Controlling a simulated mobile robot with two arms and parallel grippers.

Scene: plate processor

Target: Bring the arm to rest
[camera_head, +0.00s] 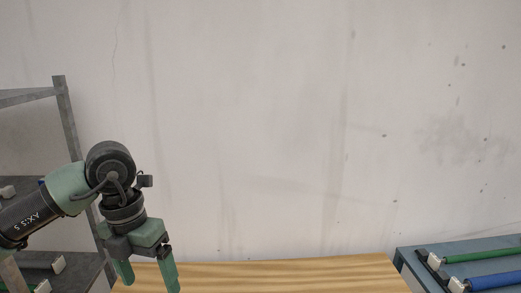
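My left arm comes in from the left edge in the head view. My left gripper (147,277) points down, with its two green fingers spread apart. Nothing shows between the fingers. It hangs in front of the left end of a wooden surface (270,274); whether it touches the surface I cannot tell. My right gripper is not in view.
A grey metal rack (65,125) with shelves stands at the left, partly behind my arm. A blue-grey table (415,251) at the lower right bears a green roller (482,255) and a blue roller (495,281). A stained pale wall (270,120) closes the back. The visible wooden surface is bare.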

